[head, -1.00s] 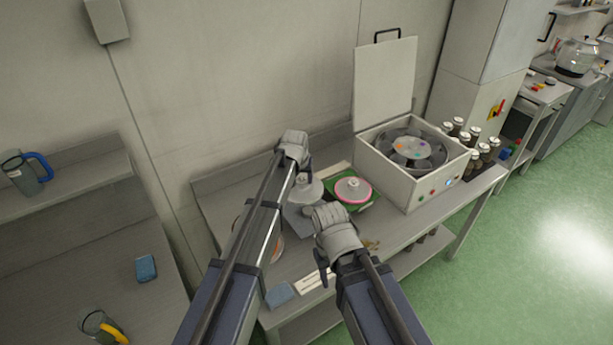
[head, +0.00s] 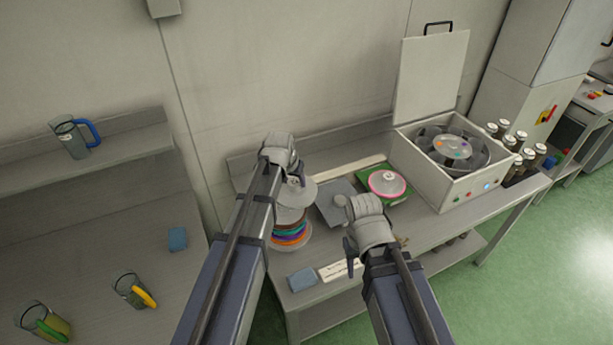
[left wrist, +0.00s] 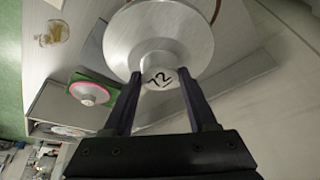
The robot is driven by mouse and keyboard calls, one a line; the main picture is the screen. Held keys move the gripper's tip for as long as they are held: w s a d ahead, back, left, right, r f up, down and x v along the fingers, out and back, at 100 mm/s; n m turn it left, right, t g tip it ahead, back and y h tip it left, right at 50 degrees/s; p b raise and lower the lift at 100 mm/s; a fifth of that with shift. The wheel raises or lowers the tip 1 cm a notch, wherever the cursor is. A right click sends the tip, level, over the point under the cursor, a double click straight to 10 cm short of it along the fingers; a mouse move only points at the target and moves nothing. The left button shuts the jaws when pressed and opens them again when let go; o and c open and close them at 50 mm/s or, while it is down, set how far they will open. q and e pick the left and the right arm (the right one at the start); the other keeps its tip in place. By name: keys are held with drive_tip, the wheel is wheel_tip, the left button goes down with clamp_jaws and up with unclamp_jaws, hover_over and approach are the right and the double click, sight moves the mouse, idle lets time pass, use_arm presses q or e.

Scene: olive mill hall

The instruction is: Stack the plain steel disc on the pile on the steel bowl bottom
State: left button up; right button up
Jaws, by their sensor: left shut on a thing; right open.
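My left gripper (head: 292,176) is shut on the knob of the plain steel disc (head: 304,194). In the left wrist view the disc (left wrist: 185,38) is a bare, shiny round plate, and its knob between the fingers is marked 12. In the head view the disc is over the pile (head: 290,232), which shows coloured discs on a wide steel bottom (head: 300,246). My left arm hides part of the pile, and I cannot tell whether disc and pile touch. My right gripper (head: 355,240) is open and empty over the table's front, right of the pile.
A pink-rimmed disc (head: 387,184) sits on a green mat (head: 407,196). A grey plate (head: 332,204) lies between it and the pile. The open centrifuge box (head: 450,195) stands right, with brown bottles (head: 521,165) beyond. A blue sponge (head: 302,280) and a label card (head: 338,270) lie in front.

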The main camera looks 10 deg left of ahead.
sight(282, 193)
use_arm(q)
drive_tip(key=s+a, duration=0.2)
drive_tip(key=a, duration=0.1)
drive_tip(key=shift+s+a+f, duration=0.1)
drive_tip(key=shift+s+a, duration=0.05)
drive_tip(key=shift+f, duration=0.2)
drive_tip(key=shift+f+b, duration=0.25)
drive_tip(key=shift+b, duration=0.25)
drive_tip(key=shift+f, duration=0.1)
drive_tip(key=shift+f+b, duration=1.7)
drive_tip(key=shift+b, duration=0.1)
drive_tip(key=o, duration=0.9)
